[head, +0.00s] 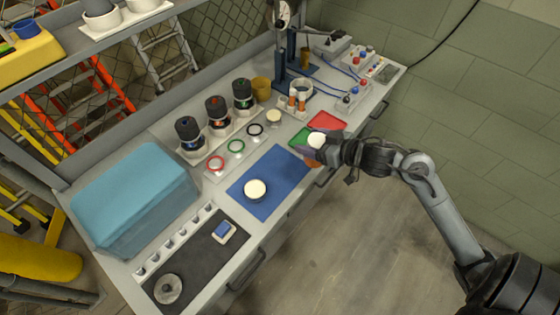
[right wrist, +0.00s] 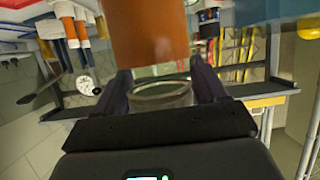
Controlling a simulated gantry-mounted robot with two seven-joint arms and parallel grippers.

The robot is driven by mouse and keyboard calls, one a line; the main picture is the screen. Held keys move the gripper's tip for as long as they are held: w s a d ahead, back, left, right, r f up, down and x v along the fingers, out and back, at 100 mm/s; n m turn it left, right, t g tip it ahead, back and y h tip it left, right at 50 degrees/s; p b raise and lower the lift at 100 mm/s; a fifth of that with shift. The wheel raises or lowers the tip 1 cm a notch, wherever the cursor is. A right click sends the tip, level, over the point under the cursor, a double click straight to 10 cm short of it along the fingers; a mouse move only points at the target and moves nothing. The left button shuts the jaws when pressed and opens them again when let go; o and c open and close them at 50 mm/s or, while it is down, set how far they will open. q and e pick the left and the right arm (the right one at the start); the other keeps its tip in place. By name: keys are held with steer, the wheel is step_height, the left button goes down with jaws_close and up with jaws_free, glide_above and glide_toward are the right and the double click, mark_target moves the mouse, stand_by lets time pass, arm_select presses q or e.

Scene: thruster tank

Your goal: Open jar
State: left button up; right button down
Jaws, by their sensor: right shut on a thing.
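My right gripper (head: 318,146) is shut on a jar at the front edge of the bench, by the green and red trays. In the head view the jar (head: 316,139) shows a white top, with orange-brown at its side. In the right wrist view a clear glass part of the jar (right wrist: 163,93) sits between the two fingers (right wrist: 165,85), with an orange-brown cylindrical part above it. A white round-topped item (head: 255,189) stands on the blue mat; I cannot tell if it is a lid or a lidded jar. My left gripper is not in view.
Black-topped canisters (head: 217,110) stand in a row at the back. Coloured rings (head: 236,147) lie before them. A red tray (head: 327,121) and green tray (head: 299,138) are close to my gripper. A blue case (head: 135,195) fills the left end. The blue mat (head: 283,172) is mostly clear.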

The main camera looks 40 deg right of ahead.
steer(key=shift+w+a+f+b, duration=0.65)
steer(key=shift+w+f+b, duration=0.05)
steer(key=shift+w+f, duration=1)
steer(key=shift+w+a+f+b, duration=0.65)
steer(key=shift+w+f+b, duration=0.1)
steer(key=shift+w+f, duration=0.95)
steer(key=shift+w+a+f+b, duration=0.7)
steer(key=shift+w+f, duration=0.9)
steer(key=shift+f, duration=0.2)
steer(key=shift+d, duration=0.1)
steer(key=shift+c, duration=1.4)
jaws_free()
steer(key=shift+f, duration=0.15)
steer(key=shift+o, duration=1.1)
